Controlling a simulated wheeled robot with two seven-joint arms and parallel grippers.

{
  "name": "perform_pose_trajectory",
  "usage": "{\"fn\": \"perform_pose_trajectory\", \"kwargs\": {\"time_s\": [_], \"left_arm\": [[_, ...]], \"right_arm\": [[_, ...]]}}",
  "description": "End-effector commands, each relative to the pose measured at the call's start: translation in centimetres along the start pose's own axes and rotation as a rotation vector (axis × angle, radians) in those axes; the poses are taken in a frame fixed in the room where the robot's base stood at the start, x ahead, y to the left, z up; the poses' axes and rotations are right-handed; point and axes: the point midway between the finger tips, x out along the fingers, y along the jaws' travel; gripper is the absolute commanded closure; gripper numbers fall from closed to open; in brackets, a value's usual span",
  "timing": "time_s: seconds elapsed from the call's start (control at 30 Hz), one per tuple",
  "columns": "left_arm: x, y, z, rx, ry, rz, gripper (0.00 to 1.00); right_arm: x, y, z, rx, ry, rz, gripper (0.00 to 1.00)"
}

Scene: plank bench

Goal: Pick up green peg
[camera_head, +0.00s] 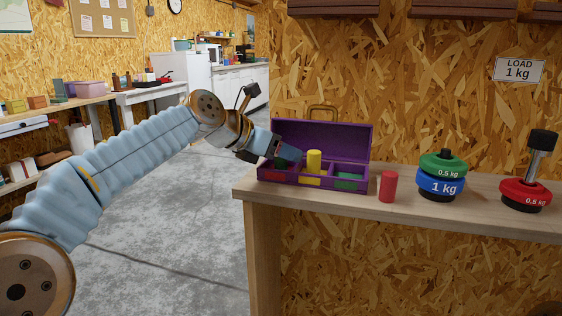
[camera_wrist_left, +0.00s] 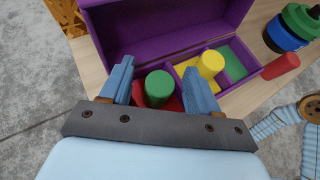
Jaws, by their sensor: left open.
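The green peg (camera_wrist_left: 159,86) stands upright in the red left compartment of the purple box (camera_head: 347,138). In the head view it is dark and partly hidden behind my left gripper (camera_head: 281,153). In the left wrist view the open fingers of my left gripper (camera_wrist_left: 158,80) are on either side of the green peg, with gaps visible. A yellow peg (camera_head: 314,161) stands in the yellow middle compartment. A red peg (camera_head: 388,186) stands on the bench right of the box. The green right compartment (camera_head: 348,175) is empty. My right gripper is out of view.
The box's open lid rises behind the compartments, and dividers separate them. Weights (camera_head: 441,176) with blue and green discs stand right of the red peg. Another red weight (camera_head: 526,194) with a tall handle is further right. The bench (camera_head: 300,194) ends left of the box.

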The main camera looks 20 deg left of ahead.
Motion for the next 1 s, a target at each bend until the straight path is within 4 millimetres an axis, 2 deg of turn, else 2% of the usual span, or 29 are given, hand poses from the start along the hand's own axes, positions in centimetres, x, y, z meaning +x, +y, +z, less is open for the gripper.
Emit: {"fn": "perform_pose_trajectory", "kwargs": {"time_s": [0.13,0.17,0.5,0.8,1.0], "left_arm": [[0.0,0.0,0.0,0.0,-0.001,0.001,0.39],[-0.1,0.0,0.0,0.0,0.0,0.001,0.42],[-0.1,0.0,0.0,0.0,0.0,0.001,0.94],[-0.2,0.0,0.2,0.0,-0.001,0.001,0.95],[-1.1,0.0,1.9,0.001,-0.002,0.001,0.95]], "right_arm": [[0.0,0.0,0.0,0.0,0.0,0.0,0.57],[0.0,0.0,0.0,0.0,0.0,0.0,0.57],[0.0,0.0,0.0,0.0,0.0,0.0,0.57],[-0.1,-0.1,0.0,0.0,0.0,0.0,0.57],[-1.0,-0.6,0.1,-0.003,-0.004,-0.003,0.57]]}}
